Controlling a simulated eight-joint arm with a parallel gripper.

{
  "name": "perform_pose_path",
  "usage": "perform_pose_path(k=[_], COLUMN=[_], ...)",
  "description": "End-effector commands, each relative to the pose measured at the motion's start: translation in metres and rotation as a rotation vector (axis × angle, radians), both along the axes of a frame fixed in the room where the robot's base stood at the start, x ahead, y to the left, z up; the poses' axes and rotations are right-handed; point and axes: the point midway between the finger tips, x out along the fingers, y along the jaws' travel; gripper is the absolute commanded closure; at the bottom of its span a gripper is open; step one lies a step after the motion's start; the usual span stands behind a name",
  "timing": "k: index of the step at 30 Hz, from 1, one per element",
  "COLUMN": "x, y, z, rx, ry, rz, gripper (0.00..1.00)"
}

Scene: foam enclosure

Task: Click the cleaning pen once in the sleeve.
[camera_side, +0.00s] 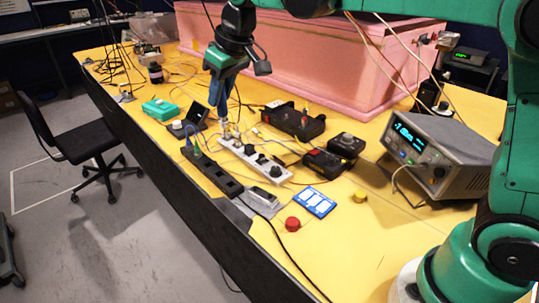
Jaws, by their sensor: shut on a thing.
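My gripper (219,92) is above the middle of the yellow table, pointing down, and is shut on the cleaning pen (224,119). The pen looks like a slim, pale, roughly upright piece below the blue jaws. Its lower end is at the far end of a white strip of sockets or adapters (255,160). The sleeve cannot be told apart from the small pale fittings there. I cannot tell whether the pen's tip is inside it or just above it.
A black power strip (212,174) lies alongside. Black boxes (293,121) and a grey instrument (437,154) stand to the right. A pink foam block (310,60) is behind. Cables cross the table. The front right of the yellow table (345,250) is mostly clear.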

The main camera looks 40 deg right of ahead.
Motion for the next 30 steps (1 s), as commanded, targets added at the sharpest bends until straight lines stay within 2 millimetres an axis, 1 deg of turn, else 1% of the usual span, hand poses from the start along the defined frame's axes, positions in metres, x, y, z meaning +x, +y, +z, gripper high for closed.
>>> perform_pose_path(k=[1,3,6,9,11,14,18,22,25,27,30], x=[0.000,0.000,0.000,0.001,0.004,0.012,0.022,0.024,0.023,0.022,0.022], y=[0.000,0.000,0.000,-0.001,-0.006,-0.023,-0.059,-0.088,-0.102,-0.108,-0.110], z=[0.010,0.022,0.033,0.039,0.037,0.021,-0.016,-0.046,-0.061,-0.066,-0.069], rx=[0.000,0.000,0.000,0.000,0.000,0.000,0.000,0.001,0.000,0.001,0.001], ry=[0.000,0.000,0.000,0.000,0.001,0.002,0.004,0.003,0.001,-0.001,-0.001], rz=[0.000,0.000,0.000,-0.001,-0.002,-0.006,-0.008,-0.007,-0.004,-0.002,-0.001], gripper=[1.00,1.00,1.00,1.00,1.00,1.00,1.00,1.00,1.00,1.00,1.00])
